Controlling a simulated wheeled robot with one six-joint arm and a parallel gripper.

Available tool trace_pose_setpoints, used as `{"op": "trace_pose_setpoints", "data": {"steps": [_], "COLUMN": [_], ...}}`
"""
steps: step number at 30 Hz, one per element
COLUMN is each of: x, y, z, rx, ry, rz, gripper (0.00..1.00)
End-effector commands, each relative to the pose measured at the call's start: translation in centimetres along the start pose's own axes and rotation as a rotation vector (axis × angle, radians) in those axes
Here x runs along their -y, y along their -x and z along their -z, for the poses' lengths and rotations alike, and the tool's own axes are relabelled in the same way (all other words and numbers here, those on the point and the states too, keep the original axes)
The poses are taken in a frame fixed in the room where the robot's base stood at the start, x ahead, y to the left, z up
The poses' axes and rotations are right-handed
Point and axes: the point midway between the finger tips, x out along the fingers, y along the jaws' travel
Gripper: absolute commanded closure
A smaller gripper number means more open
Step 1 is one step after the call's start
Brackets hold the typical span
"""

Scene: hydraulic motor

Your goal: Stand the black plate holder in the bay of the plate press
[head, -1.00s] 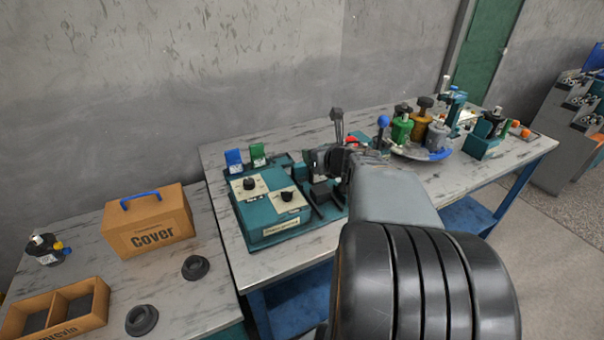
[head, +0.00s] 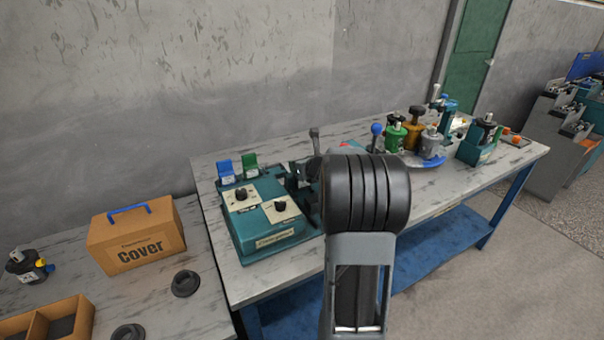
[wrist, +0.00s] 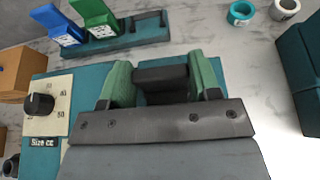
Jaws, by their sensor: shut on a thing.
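My gripper (wrist: 162,85) is shut on the black plate holder (wrist: 160,76), a dark block between its two green fingers in the wrist view. The lower part of the holder is hidden by the gripper. The teal plate press (head: 262,238), with two dials on cream panels, stands on the table in the head view; its dial side shows at left in the wrist view (wrist: 60,135). The gripper is over the teal surface to the right of the dials. My arm hides the gripper's tips in the head view, and I cannot see the bay clearly.
A blue holder (wrist: 46,18) and a green holder (wrist: 94,12) stand in a teal rack (wrist: 120,45) behind the press. Two small rings lie on the table at upper right. A cover box (head: 135,240) stands at left. Levers and coloured motors (head: 415,135) occupy the table's right.

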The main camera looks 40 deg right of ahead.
Motion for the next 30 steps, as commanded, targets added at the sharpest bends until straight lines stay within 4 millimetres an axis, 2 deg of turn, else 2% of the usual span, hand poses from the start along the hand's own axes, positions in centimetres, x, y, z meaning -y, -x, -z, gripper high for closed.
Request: {"op": "trace_pose_setpoints", "data": {"steps": [1, 6, 22, 23, 30], "x": [0.0, 0.0, 0.0, 0.0, 0.0], "y": [-0.4, -1.1, -1.3, -1.2, -1.2], "z": [1.0, 2.6, 3.2, 3.1, 3.1], "rx": [-0.003, -0.001, 0.0, -0.001, -0.001], "ry": [-0.003, -0.002, 0.0, 0.0, -0.001], "rz": [-0.002, -0.001, 0.0, 0.0, 0.0], "gripper": [0.8, 0.8, 0.8, 0.4, 0.18]}}
